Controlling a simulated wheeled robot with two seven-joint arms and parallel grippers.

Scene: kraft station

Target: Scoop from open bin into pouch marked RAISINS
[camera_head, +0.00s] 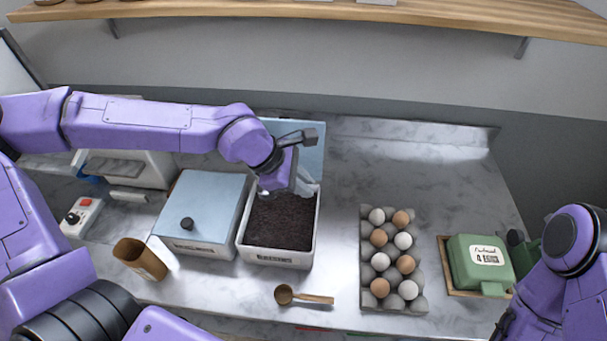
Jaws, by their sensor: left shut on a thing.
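The open bin (314,240) is a white box full of dark, crumbly contents, with a label on its front. Its pale blue lid (315,155) stands raised behind it. My left gripper (300,165) is over the back of the bin, shut at the raised lid; the exact contact is hidden. A wooden scoop (284,295) lies on the counter in front of the bin, handle to the right. A brown kraft pouch (140,259) stands at left; no marking is readable. My right gripper is partly seen at the lower right edge (506,322); its jaws are unclear.
A second bin with a closed blue lid (213,195) stands left of the open one. An egg carton (394,300) and a green box (480,262) on a wooden board are to the right. A red-button switch box (84,215) is at far left. Counter space around the scoop is clear.

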